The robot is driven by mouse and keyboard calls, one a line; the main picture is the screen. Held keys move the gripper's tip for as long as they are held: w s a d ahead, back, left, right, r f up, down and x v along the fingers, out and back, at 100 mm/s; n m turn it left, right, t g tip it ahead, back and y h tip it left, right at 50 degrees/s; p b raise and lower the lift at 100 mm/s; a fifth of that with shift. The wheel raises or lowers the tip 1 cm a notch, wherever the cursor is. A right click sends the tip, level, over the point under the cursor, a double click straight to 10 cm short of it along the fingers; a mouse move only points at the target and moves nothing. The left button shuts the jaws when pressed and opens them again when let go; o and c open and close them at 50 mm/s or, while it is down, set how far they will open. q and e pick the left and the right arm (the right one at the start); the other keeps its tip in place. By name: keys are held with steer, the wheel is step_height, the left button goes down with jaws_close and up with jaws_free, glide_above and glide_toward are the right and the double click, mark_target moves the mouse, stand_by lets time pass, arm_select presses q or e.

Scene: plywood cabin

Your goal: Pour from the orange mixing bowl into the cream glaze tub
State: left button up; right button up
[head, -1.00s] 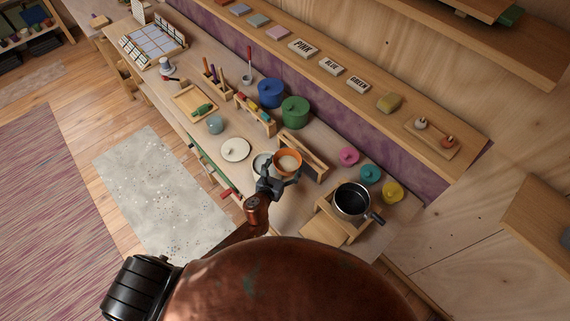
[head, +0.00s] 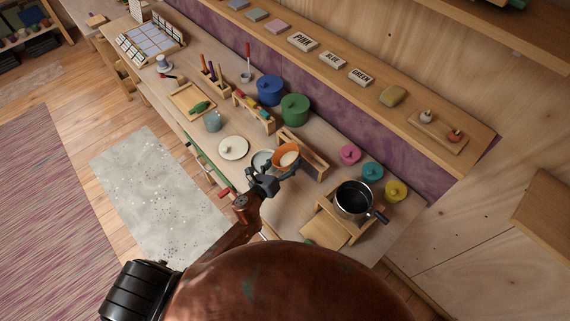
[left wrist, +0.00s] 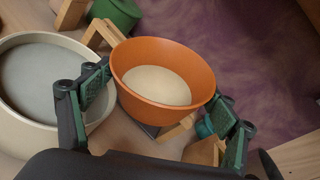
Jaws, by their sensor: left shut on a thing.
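The orange mixing bowl (head: 284,149) holds a pale cream content and is in my left gripper (head: 268,180). In the left wrist view the bowl (left wrist: 165,103) sits between the two green-padded fingers, and its rim looks clear of the bench. The cream glaze tub (head: 261,160) is just left of the bowl, partly hidden by my gripper. In the left wrist view the tub (left wrist: 45,130) is wide and pale, with a grey interior, close beside the left finger. Whether the bowl is tilted is hard to tell. My right gripper is out of view.
A wooden rack (head: 304,157) stands right behind the bowl. A dark pot (head: 353,201) on a wooden stand is to the right. A round cream lid (head: 233,148) lies left of the tub. Blue (head: 269,90) and green (head: 295,109) tubs stand further back.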

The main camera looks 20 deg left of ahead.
arm_select(q)
steer(key=shift+a+r+n+t+h+b, duration=0.15)
steer(key=shift+n+t+h+b, duration=0.25)
steer(key=shift+n+b, duration=1.1)
steer(key=shift+b, duration=0.4)
steer(key=shift+r+p, duration=0.15)
steer(key=shift+p, duration=0.25)
steer(key=shift+a+b, duration=0.1)
steer(key=shift+b, duration=0.35)
steer(key=shift+a+r+n+t+b, duration=0.15)
steer(key=shift+r+n+t+b, duration=0.15)
steer(key=shift+n+b, duration=0.4)
steer(key=shift+a+r+n+t+b, duration=0.2)
steer(key=shift+n+t+b, duration=0.1)
steer(key=shift+n+b, duration=0.4)
steer(key=shift+r+n+h, duration=0.1)
steer(key=shift+n+h, duration=0.2)
steer(key=shift+a+r+n+b, duration=0.15)
steer(key=shift+n+b, duration=0.15)
steer(key=shift+n, duration=0.1)
steer(key=shift+t, duration=0.3)
